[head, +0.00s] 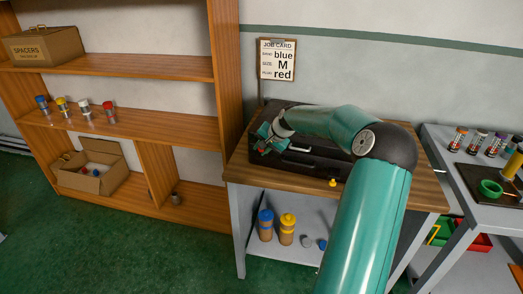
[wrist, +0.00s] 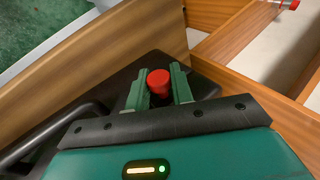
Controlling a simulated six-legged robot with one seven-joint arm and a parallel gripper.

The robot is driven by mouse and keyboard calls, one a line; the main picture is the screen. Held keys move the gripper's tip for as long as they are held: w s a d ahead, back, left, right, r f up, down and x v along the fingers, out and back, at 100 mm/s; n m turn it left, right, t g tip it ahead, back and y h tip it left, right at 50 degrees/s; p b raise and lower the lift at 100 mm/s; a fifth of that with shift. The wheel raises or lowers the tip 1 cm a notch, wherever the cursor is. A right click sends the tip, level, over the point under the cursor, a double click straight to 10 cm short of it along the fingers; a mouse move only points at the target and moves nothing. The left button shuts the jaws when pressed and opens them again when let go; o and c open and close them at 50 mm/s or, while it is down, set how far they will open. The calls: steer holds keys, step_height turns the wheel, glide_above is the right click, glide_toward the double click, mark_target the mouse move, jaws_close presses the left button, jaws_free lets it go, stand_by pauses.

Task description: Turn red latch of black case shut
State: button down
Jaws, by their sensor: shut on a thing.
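The black case (head: 318,162) lies on the wooden bench top, partly hidden behind my green arm. My gripper (head: 264,143) is at the left end of the case's front. In the wrist view, my gripper (wrist: 158,84) has a green finger on each side of the red latch (wrist: 159,80) and is shut on it. The latch's round red top shows between the fingertips. Its base and exact turn angle cannot be told. A dark handle of the case (wrist: 55,130) shows at the lower left of the wrist view.
A wooden shelf unit (head: 228,90) stands close to the left of the bench (head: 235,168). A job card (head: 277,60) hangs on the wall behind. A small yellow item (head: 333,183) is at the bench's front edge. A grey table (head: 435,150) stands at right.

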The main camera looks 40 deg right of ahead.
steer(key=shift+r, duration=0.1)
stand_by(0.3)
steer(key=c, duration=1.3)
jaws_free()
steer(key=shift+o, duration=0.2)
steer(key=v, duration=1.3)
steer(key=shift+s+d+r, duration=0.15)
steer(key=shift+s+r, duration=0.05)
steer(key=shift+r, duration=0.05)
